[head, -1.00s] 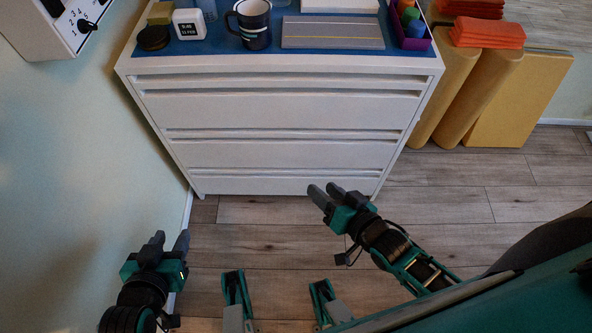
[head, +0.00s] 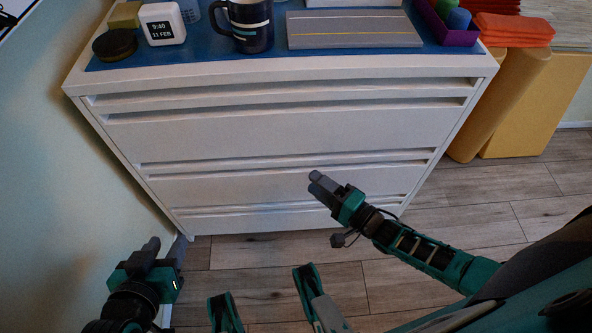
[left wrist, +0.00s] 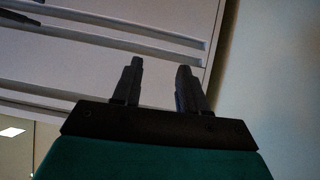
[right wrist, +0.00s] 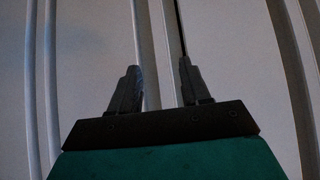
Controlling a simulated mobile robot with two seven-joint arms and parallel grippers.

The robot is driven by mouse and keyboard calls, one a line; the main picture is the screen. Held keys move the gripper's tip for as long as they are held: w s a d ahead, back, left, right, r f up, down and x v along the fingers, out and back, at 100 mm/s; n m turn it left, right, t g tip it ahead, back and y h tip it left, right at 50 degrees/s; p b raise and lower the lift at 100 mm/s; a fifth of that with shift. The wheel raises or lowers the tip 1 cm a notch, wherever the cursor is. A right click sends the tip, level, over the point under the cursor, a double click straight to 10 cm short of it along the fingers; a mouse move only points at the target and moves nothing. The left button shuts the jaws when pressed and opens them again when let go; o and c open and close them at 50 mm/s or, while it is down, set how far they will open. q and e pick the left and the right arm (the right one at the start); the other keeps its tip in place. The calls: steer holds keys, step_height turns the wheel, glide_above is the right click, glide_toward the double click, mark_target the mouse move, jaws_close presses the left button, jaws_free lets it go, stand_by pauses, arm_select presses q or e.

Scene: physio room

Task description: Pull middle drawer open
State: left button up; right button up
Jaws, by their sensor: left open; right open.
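The white drawer unit (head: 280,68) stands ahead, all its drawers shut. The middle drawer (head: 240,186) lies below a long grooved ledge, under the taller top drawer (head: 250,132); the bottom drawer (head: 250,220) is near the floor. My right gripper (head: 316,182) is open and empty in front of the middle drawer, right of its centre. In the right wrist view, a drawer ledge runs between and beyond the open fingers (right wrist: 158,68); contact cannot be told. My left gripper (head: 151,246) is open and empty at lower left, near the wall; its wrist view (left wrist: 158,68) shows the unit's edge.
A mug (head: 250,28), clock (head: 162,24), dark round tin (head: 114,44), grey board (head: 350,30) and purple bin (head: 450,30) stand on top. A wall (head: 60,190) is close on the left.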

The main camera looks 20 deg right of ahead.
mark_target(289, 165)
steer(key=b+x, duration=0.1)
steer(key=x, duration=0.6)
steer(key=shift+w+a+b, duration=0.1)
steer(key=shift+w+b, duration=0.15)
steer(key=shift+b, duration=0.05)
steer(key=shift+c, duration=0.4)
steer(key=shift+f, duration=0.1)
jaws_close()
steer(key=shift+s, duration=0.1)
